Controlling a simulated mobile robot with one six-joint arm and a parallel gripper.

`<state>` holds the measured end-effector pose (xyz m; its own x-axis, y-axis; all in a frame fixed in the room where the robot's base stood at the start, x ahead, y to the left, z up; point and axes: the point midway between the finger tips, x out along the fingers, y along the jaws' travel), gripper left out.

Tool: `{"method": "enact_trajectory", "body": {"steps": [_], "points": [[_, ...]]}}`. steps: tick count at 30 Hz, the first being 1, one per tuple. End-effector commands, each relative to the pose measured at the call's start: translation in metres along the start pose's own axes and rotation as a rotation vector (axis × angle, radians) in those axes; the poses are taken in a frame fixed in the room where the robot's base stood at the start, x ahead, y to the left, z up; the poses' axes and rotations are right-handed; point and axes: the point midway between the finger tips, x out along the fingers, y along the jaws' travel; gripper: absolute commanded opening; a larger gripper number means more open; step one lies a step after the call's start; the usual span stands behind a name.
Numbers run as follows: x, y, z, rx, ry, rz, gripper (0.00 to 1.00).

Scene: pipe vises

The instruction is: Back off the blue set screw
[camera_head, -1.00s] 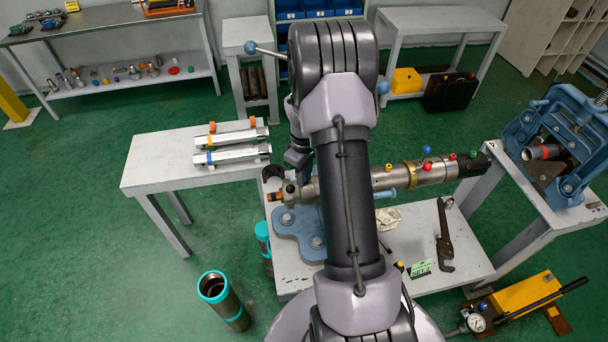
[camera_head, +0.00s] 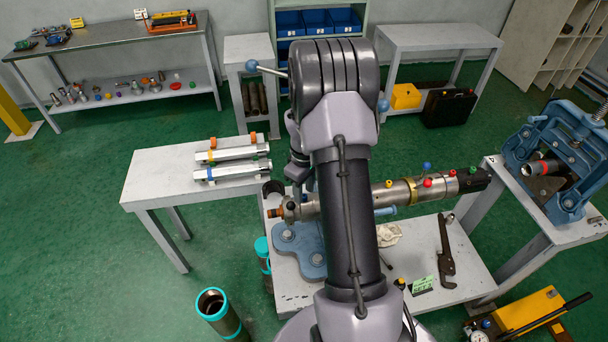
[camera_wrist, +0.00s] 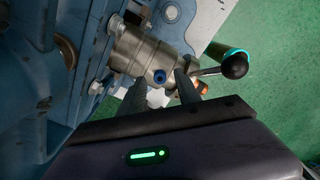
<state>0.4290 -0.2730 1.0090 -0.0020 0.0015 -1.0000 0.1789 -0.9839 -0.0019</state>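The blue set screw (camera_wrist: 159,76) shows in the wrist view as a small blue round head with a dark centre, on the side of a grey metal cylinder (camera_wrist: 140,55). My gripper (camera_wrist: 163,82) is open in that view; its two dark fingers stand apart, one to each side of the screw in the picture. I cannot tell whether they touch it. In the head view my arm hides part of the long metal tool assembly (camera_head: 405,191) on the bench. A blue ball-topped knob (camera_head: 427,167) stands on that assembly beside red, yellow and green ones.
A lever with a black ball knob (camera_wrist: 234,64) sits right of the fingers. Blue castings (camera_wrist: 35,80) fill the left of the wrist view. A pipe wrench (camera_head: 445,258) lies on the bench. A blue vise (camera_head: 570,150) stands at right. Teal-ended pipes (camera_head: 222,312) stand on the floor.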

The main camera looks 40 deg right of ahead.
Motion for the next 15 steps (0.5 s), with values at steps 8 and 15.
{"method": "enact_trajectory", "body": {"steps": [8,15], "points": [[-0.085,0.0,-0.001,0.0,0.004,0.004,0.4],[-0.147,0.0,0.0,0.0,0.002,0.002,0.4]]}}
